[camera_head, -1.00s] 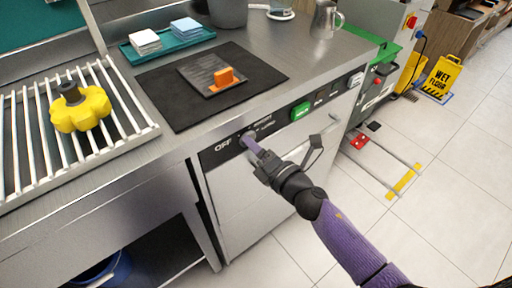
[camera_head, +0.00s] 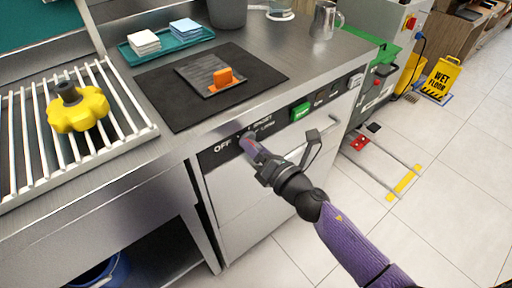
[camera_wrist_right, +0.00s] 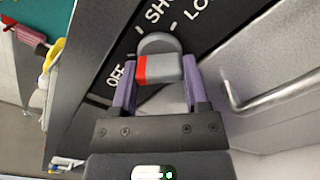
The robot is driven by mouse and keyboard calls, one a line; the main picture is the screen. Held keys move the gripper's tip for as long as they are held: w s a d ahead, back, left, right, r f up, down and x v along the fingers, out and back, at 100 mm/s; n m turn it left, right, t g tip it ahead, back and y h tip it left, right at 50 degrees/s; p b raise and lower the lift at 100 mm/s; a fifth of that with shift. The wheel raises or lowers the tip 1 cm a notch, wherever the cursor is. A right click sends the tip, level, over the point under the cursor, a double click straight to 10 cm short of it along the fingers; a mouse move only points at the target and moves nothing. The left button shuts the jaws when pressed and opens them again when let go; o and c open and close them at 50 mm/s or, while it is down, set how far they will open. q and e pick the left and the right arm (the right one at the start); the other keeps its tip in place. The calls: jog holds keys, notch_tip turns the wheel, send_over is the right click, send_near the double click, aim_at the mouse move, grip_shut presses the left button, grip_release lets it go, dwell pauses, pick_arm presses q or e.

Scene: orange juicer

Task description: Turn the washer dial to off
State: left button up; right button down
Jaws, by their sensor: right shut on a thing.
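The washer's grey dial (camera_wrist_right: 158,44) sits on the black control strip, and its handle has a red end. In the right wrist view, the red end faces left, on the side of the OFF label (camera_wrist_right: 117,75). The SHORT and LONG labels are above and to the right. My right gripper (camera_wrist_right: 160,88) has its purple fingers on either side of the handle and is shut on it. In the head view, my right gripper (camera_head: 254,147) reaches the dial on the washer front (camera_head: 240,185), partly covering it. My left gripper is not in view.
A handle bar (camera_head: 308,142) sticks out from the washer front, right of my gripper. A green button (camera_head: 301,112) is on the same strip. A rack with a yellow juicer part (camera_head: 80,112) is at left. Open floor lies to the right.

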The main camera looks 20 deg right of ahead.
jog(key=shift+f, duration=0.1)
jog(key=shift+c, duration=2.1)
grip_release()
jog(key=shift+o, duration=1.3)
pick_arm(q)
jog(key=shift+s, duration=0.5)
pick_arm(e)
jog(key=shift+o, duration=0.4)
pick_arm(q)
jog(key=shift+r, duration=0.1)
pick_arm(e)
jog(key=shift+s, duration=0.1)
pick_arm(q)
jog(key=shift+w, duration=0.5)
pick_arm(e)
jog(key=v, duration=0.9)
jog(key=shift+s+d, duration=0.15)
jog(key=shift+s, duration=0.2)
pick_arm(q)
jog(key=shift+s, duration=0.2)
